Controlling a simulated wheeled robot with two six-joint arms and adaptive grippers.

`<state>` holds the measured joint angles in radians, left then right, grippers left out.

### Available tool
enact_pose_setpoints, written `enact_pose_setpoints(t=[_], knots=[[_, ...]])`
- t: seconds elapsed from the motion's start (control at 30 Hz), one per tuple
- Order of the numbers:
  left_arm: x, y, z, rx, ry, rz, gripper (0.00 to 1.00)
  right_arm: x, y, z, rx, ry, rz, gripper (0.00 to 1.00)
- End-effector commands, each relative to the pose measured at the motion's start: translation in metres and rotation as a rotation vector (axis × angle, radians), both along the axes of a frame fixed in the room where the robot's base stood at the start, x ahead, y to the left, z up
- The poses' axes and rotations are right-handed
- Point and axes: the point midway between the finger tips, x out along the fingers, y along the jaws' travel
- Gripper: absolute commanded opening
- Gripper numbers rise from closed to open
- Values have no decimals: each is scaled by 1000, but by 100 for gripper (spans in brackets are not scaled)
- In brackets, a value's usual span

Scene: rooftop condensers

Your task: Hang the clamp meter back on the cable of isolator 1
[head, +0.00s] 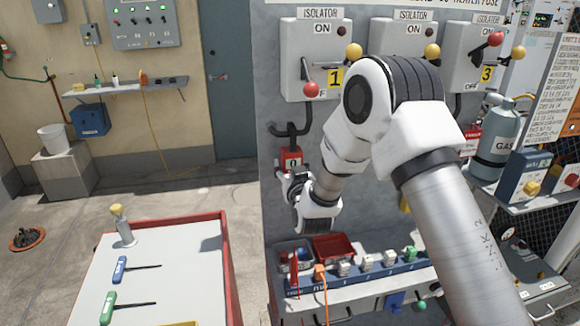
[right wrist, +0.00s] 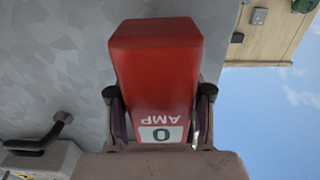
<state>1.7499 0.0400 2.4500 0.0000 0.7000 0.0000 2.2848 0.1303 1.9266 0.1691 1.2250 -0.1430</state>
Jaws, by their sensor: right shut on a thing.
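The red clamp meter (head: 291,157) is in my right gripper (head: 290,183), just below isolator 1 (head: 312,55). In the right wrist view the clamp meter (right wrist: 155,65) sits between the two fingers of the gripper (right wrist: 158,108), its display reading 0 AMP upside down. A black bent cable (right wrist: 42,135) also shows at the left of the wrist view. My left gripper is out of view.
Isolator 1's red-knobbed lever (head: 311,90) hangs down close above. My right arm covers much of the middle isolator. Below are a red bin (head: 335,247) and a blue rack (head: 385,270).

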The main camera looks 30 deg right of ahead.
Motion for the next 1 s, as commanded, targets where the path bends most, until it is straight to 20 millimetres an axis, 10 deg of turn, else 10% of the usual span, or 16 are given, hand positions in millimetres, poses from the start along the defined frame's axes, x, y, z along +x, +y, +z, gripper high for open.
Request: enact_pose_setpoints(t=[0.03,0.07,0.13,0.57,1.0], knots=[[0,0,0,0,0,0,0,0,0,1,0,-1,0,7],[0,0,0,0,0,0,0,0,0,1,0,-1,0,61],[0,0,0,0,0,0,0,0,0,1,0,-1,0,79],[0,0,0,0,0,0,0,-11,3,0,0,2,1,79],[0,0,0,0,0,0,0,-106,29,1,0,2,2,79]])
